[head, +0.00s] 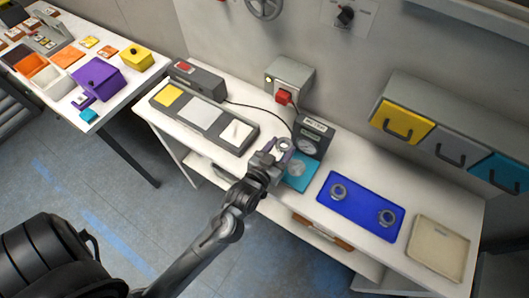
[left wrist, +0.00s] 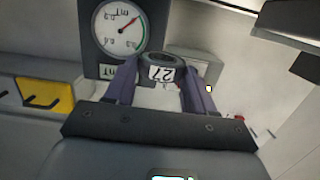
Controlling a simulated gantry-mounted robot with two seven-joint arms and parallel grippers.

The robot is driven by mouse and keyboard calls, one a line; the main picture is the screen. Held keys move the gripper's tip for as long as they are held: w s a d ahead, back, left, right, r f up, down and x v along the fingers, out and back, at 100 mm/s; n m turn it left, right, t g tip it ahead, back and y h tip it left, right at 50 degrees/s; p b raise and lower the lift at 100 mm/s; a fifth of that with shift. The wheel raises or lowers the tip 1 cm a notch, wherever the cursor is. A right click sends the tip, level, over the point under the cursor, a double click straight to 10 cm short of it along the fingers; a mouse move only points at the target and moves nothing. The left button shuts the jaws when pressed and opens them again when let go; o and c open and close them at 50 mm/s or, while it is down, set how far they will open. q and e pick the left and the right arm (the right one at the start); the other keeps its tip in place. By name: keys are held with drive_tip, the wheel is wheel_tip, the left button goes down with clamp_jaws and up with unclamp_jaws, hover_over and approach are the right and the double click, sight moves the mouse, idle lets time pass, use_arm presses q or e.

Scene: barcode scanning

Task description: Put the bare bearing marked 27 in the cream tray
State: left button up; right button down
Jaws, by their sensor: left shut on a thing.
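My left gripper (head: 276,150) is shut on the bearing (head: 284,144), a grey metal ring, and holds it near the front of the dark gauge. In the left wrist view the bearing (left wrist: 160,59) sits between the two purple-grey fingers (left wrist: 160,72) with a white label reading 27. The cream tray (head: 427,269) lies empty at the right end of the workbench, well to the right of my left gripper. My right gripper is not in view.
The gauge (head: 316,128) stands behind a teal plate (head: 301,184); its dial also shows in the left wrist view (left wrist: 120,27). A blue tray (head: 363,212) with two bearings lies between it and the cream tray. Coloured drawers (head: 440,143) hang at the back right.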

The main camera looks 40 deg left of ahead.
use_arm(q)
drive_tip(key=a+f, duration=0.1)
drive_tip(key=a, duration=0.1)
drive_tip(key=s+a+f, duration=0.1)
drive_tip(key=a+f, duration=0.2)
drive_tip(key=a, duration=0.2)
drive_tip(key=shift+s+a+f, duration=0.1)
drive_tip(key=shift+s+f, duration=0.1)
drive_tip(key=shift+s, duration=0.05)
drive_tip(key=shift+f+b, duration=0.55)
drive_tip(key=shift+f, duration=1.45)
drive_tip(key=shift+f, duration=0.1)
drive_tip(key=o, duration=1)
drive_tip(key=shift+c, duration=0.2)
drive_tip(key=v, duration=1.1)
drive_tip(key=shift+p, duration=0.3)
drive_tip(key=o, duration=0.4)
drive_tip(key=shift+s, duration=0.5)
drive_tip(key=shift+c, duration=0.2)
